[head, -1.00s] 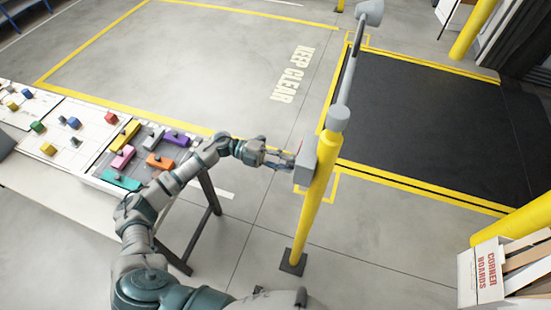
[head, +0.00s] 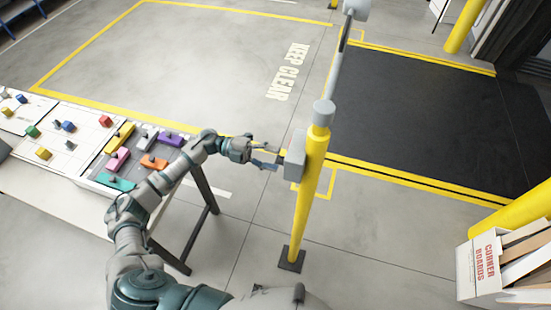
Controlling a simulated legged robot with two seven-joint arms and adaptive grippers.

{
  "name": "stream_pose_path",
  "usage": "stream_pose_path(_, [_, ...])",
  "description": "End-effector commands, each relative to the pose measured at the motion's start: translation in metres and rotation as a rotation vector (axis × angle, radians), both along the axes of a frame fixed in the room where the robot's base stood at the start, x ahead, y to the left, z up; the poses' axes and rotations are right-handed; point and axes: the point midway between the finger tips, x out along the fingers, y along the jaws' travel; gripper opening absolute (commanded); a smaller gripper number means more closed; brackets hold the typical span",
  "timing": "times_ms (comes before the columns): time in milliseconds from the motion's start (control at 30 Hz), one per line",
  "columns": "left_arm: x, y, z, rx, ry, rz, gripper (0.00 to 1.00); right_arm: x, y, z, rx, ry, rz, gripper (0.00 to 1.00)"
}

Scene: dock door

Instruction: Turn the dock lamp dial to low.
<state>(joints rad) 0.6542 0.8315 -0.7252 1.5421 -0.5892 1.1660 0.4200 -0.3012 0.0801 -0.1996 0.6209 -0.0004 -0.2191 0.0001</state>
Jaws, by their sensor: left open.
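A grey control box (head: 297,160) is fixed to the left side of a yellow post (head: 310,190). A grey lamp arm (head: 335,75) rises from the top of the post. My left gripper (head: 274,157) is at the left face of the box, its fingers spread and pointing at it. I cannot tell whether the fingertips touch the box. The dial and its setting cannot be made out; the gripper and the angle hide that face. My right gripper is not in view.
A table (head: 70,205) with coloured blocks in trays stands at the left, under my left arm. A box of corner boards (head: 483,262) stands at the lower right beside another yellow post. A dark dock plate (head: 430,125) lies behind the lamp post. The floor marked KEEP CLEAR is open.

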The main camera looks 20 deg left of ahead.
Motion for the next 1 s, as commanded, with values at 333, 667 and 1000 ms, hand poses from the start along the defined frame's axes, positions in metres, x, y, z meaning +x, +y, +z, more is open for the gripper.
stream_pose_path(333, [0.003, 0.075, -0.001, 0.002, 0.001, 0.002, 0.55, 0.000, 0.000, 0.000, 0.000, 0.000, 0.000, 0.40])
stream_pose_path(667, [0.004, 0.106, -0.001, 0.001, 0.000, -0.003, 0.55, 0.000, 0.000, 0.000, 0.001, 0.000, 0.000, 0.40])
stream_pose_path(1000, [0.004, 0.106, -0.001, 0.001, 0.000, -0.003, 0.55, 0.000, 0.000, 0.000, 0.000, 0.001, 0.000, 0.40])
